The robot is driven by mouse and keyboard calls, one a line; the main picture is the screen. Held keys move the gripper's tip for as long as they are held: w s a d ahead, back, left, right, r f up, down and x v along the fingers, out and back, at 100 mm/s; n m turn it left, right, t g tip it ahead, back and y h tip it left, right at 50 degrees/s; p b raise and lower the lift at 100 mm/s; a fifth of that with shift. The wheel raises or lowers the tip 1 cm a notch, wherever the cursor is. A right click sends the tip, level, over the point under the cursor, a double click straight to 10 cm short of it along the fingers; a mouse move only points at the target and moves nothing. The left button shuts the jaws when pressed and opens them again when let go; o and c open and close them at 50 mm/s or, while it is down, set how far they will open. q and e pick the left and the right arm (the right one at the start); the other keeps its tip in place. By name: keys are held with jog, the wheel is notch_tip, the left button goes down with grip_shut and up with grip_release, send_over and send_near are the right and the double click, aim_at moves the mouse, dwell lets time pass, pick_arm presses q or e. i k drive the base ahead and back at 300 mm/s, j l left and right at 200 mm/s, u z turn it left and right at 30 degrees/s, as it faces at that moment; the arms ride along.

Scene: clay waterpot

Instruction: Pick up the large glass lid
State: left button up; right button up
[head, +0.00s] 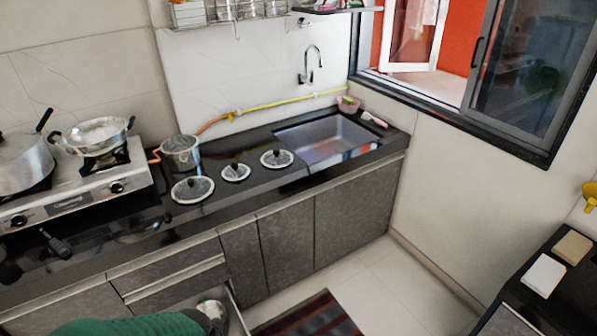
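Three round glass lids with metal rims and dark knobs lie in a row on the black counter. The large glass lid (180,196) is the left one, in front of the steel pot (181,156). A smaller lid (236,173) lies to its right, and another lid (277,159) lies nearer the sink. A green shape with a grey rounded end shows at the bottom left, far below the lids; I cannot tell for sure whether it is my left arm. No gripper fingers show in the picture, and nothing touches the lids.
A stove (75,195) with a pan (97,134) and a big pot (22,165) stands left of the lids. A sink (327,142) is on the right. A yellow hose (285,104) runs along the wall. A drawer (238,318) seems open below the counter.

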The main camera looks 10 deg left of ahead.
aim_at(194, 189)
jog(key=i+l+z, duration=0.4)
jog(key=i+z, duration=0.35)
jog(key=i+l, duration=0.05)
